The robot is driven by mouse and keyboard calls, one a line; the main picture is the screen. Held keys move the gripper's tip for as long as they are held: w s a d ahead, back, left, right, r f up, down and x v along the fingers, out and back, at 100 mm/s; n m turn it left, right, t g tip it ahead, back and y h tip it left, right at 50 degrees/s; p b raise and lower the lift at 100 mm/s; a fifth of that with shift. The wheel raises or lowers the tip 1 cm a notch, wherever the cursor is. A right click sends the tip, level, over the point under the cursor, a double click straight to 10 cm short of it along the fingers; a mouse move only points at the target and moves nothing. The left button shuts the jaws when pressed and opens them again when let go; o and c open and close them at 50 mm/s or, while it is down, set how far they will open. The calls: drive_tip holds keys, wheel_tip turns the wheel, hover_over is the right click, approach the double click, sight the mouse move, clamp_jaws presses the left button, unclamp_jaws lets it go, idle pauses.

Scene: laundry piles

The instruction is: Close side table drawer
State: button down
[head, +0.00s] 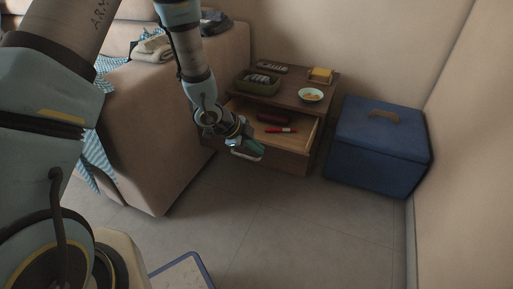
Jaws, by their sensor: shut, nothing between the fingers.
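The wooden side table (298,90) stands against the back wall. Its upper drawer (297,143) is pulled out, and a light wooden inside shows. A red pen-like object (281,130) and a dark reddish case (273,117) lie in the drawer. A pale handle (246,156) sits on the drawer front. My gripper (257,146) is at the drawer's front edge, just above the handle. Its fingers are shut with nothing seen in them. I cannot tell whether they touch the drawer. My arm hides the drawer's left part.
On the tabletop are a dark green basket (257,87), a remote (271,67), a yellow item (320,75) and a small bowl (311,95). A blue storage box (378,145) stands at right. A beige sofa (150,130) is at left.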

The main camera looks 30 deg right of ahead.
sight(280, 154)
drive_tip(key=shift+w+d+f+b, duration=0.3)
drive_tip(key=shift+d+f, duration=0.6)
drive_tip(key=shift+d, duration=0.3)
drive_tip(key=shift+w+d+f+b, duration=0.3)
drive_tip(key=shift+d+f, duration=0.6)
drive_tip(key=shift+d, duration=0.35)
drive_tip(key=shift+w+d+f+b, duration=0.2)
drive_tip(key=shift+w+d+f, duration=0.1)
drive_tip(key=shift+d+f, duration=0.75)
drive_tip(key=shift+d+r, duration=0.15)
